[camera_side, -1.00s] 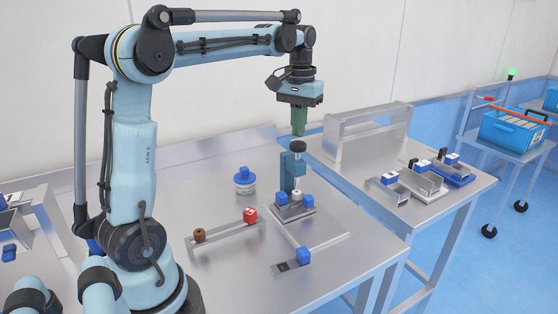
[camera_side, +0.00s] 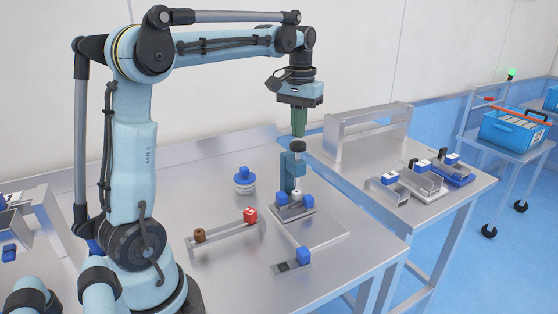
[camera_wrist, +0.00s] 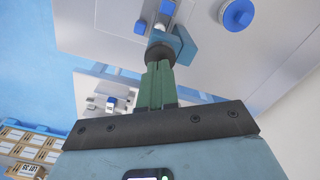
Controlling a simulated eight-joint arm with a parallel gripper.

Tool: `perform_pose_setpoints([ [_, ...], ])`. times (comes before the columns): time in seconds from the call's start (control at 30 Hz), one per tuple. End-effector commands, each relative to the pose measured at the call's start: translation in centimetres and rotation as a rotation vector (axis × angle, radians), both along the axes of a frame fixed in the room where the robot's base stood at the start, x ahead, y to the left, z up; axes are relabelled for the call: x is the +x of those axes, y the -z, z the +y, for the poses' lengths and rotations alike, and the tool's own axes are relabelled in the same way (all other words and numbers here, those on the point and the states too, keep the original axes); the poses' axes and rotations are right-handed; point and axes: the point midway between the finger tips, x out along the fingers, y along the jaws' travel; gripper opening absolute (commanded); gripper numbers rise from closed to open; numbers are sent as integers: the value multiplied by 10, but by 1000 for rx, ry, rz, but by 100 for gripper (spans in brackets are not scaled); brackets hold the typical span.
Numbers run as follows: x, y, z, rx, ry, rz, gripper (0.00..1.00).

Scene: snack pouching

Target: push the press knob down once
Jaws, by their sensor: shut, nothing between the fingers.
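The press (camera_side: 290,166) is a blue-green post with an arm, standing on a grey base on the table. Its dark round press knob (camera_side: 297,146) tops the arm. My gripper (camera_side: 299,134) is shut, green fingers together, pointing down just above the knob; I cannot tell whether they touch. In the wrist view the fingers (camera_wrist: 158,72) point at the dark knob (camera_wrist: 161,48) and hide part of it. A small white piece (camera_side: 296,195) and blue blocks (camera_side: 281,198) sit at the press base.
A blue-and-white round container (camera_side: 244,180) stands left of the press. Metal holders (camera_side: 410,184) stand on the right table.

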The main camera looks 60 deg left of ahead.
Motion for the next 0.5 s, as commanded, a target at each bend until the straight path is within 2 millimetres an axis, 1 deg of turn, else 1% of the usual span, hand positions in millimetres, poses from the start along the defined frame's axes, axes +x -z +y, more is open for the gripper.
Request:
perform_pose_setpoints([
  [0.5, 0, 14, 0, 0, 0, 0, 0],
])
